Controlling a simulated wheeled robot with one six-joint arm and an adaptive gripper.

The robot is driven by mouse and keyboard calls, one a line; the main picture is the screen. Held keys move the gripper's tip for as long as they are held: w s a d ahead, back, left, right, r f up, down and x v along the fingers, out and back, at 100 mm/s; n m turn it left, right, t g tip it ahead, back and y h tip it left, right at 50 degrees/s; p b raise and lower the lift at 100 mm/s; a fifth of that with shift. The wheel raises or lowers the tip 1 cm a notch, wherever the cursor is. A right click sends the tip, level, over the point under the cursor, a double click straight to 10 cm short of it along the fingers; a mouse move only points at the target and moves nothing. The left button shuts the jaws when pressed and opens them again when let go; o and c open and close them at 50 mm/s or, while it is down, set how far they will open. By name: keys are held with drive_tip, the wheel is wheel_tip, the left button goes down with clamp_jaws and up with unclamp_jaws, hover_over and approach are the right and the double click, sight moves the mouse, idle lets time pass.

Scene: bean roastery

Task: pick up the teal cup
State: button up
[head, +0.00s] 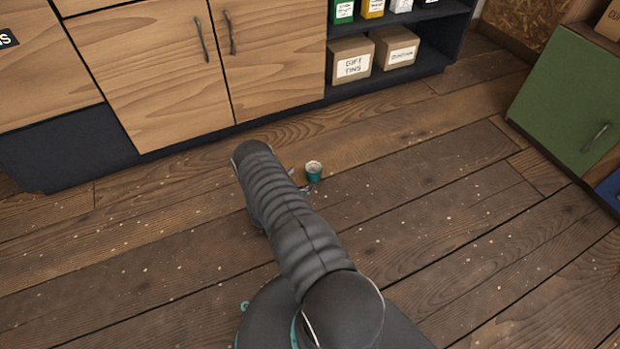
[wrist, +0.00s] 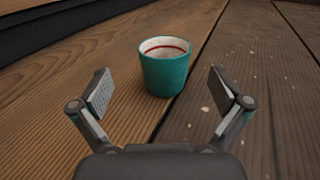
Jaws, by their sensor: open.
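The teal cup (head: 314,172) stands upright on the wooden floor, just right of my arm's far end in the head view. In the wrist view the teal cup (wrist: 166,72) is ahead of my gripper, a little beyond the fingertips and roughly centred between them. It has a pale inside with a red line near the rim. My gripper (wrist: 160,92) is open and empty, with one finger on each side. In the head view my arm hides most of the gripper; a small part of it (head: 309,188) shows beside the cup.
Wooden cabinets (head: 150,70) stand along the back. A dark shelf (head: 440,66) at the upper right holds boxes, one labelled gift tins (head: 351,60). A green cabinet door (head: 570,98) is at the right. The floor around the cup is clear apart from small pale specks.

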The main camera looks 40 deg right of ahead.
sight(310, 170)
drive_tip(key=x, duration=0.4)
drive_tip(key=shift+d, duration=0.4)
drive_tip(key=c, duration=1.3)
